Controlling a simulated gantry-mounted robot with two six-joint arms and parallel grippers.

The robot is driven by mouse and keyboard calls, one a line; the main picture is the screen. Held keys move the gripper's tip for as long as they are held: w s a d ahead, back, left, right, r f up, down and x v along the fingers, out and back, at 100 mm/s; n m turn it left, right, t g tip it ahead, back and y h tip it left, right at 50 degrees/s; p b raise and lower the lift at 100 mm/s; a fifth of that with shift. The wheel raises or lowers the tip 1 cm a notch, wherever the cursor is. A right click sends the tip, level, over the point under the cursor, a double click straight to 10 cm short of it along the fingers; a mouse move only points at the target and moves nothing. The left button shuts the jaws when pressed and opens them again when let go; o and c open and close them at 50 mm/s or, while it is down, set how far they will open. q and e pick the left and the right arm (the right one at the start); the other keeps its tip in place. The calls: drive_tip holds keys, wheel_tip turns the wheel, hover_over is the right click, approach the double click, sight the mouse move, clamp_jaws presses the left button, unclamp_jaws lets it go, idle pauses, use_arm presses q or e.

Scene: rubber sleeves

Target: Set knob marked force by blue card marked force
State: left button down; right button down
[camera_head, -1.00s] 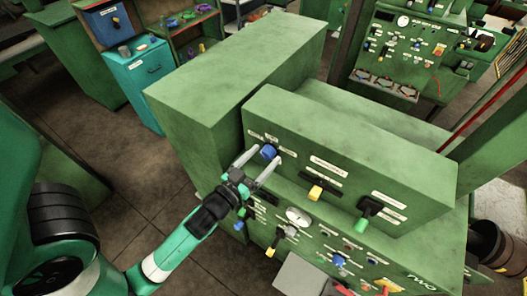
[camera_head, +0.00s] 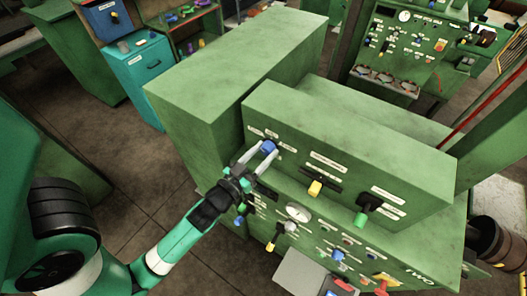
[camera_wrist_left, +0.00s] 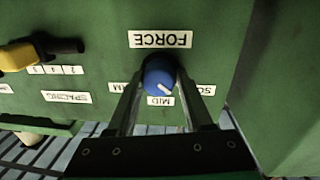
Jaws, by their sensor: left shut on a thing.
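The blue force knob (camera_head: 268,146) is on the upper left of the green machine's front panel. In the left wrist view the knob (camera_wrist_left: 158,75) sits next to an upside-down FORCE label (camera_wrist_left: 160,40). Its white pointer mark points down and to the right in that picture, between the MID label (camera_wrist_left: 160,101) and a partly hidden label beginning SO. My left gripper (camera_head: 263,151) is shut on the knob, one finger on each side. I cannot make out a blue card marked force. My right gripper is not in view.
A yellow knob (camera_head: 315,188) and a green-tipped lever (camera_head: 364,213) are on the same panel, right of the gripper. A lower panel has a gauge (camera_head: 298,212) and several small switches. A grey plate (camera_head: 300,272) juts out at the front.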

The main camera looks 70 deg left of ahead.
use_arm(q)
drive_tip(key=m+p, duration=0.2)
drive_tip(key=m, duration=0.2)
drive_tip(key=shift+r+m, duration=0.15)
drive_tip(key=shift+m, duration=0.15)
drive_tip(key=shift+m+g+p, duration=0.4)
drive_tip(key=shift+m+p, duration=0.5)
drive_tip(key=shift+m, duration=1.5)
drive_tip(key=shift+c, duration=1.5)
unclamp_jaws()
